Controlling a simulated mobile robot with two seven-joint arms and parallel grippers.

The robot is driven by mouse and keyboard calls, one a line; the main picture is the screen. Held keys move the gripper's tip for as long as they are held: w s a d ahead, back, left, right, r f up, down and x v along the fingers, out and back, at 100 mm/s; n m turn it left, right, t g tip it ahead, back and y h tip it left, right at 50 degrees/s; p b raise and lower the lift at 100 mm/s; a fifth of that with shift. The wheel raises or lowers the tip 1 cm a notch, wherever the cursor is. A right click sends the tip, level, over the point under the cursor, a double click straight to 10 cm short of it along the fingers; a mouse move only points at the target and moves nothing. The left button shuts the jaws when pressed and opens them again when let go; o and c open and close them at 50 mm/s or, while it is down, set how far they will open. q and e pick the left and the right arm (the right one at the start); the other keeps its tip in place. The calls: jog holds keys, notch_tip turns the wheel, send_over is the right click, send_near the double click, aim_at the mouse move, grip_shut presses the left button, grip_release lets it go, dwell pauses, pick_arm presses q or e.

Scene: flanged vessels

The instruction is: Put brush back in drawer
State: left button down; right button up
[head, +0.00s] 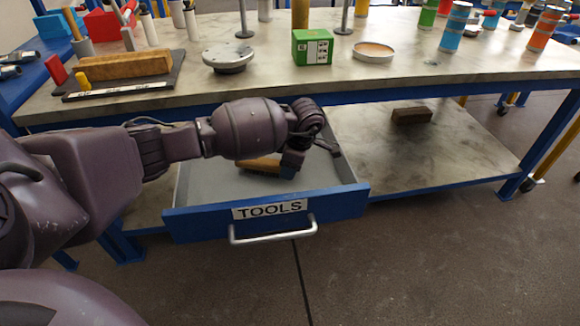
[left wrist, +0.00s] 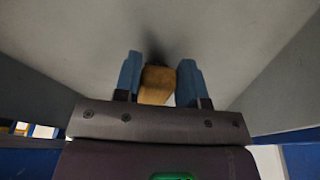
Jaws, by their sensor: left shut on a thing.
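The drawer (head: 345,203) under the bench is pulled open. Its blue front bears a TOOLS label and a metal handle (head: 273,233). My left gripper (head: 286,168) reaches down into it. The brush (head: 260,165), with a light wooden body, is low inside the drawer, partly hidden by my wrist. In the left wrist view, the brush (left wrist: 157,88) sits between the two blue fingers of my left gripper, which are shut on it. Dark bristles show blurred beyond the wood, close to the grey drawer floor (left wrist: 225,50). I cannot tell whether the brush touches the floor. My right gripper is out of view.
The bench top (head: 200,100) above holds a wooden block (head: 122,65) on a dark board, a round metal flange (head: 228,57), a green box (head: 312,47) and a shallow dish (head: 372,52). A dark brown block (head: 411,116) lies on the lower shelf (head: 440,155), right of the drawer.

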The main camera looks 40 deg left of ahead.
pick_arm(q)
jog(key=shift+f, duration=0.15)
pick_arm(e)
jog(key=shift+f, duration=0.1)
pick_arm(q)
jog(key=c, duration=0.7)
grip_release()
jog(key=p+v, duration=0.3)
jog(key=v, duration=0.9)
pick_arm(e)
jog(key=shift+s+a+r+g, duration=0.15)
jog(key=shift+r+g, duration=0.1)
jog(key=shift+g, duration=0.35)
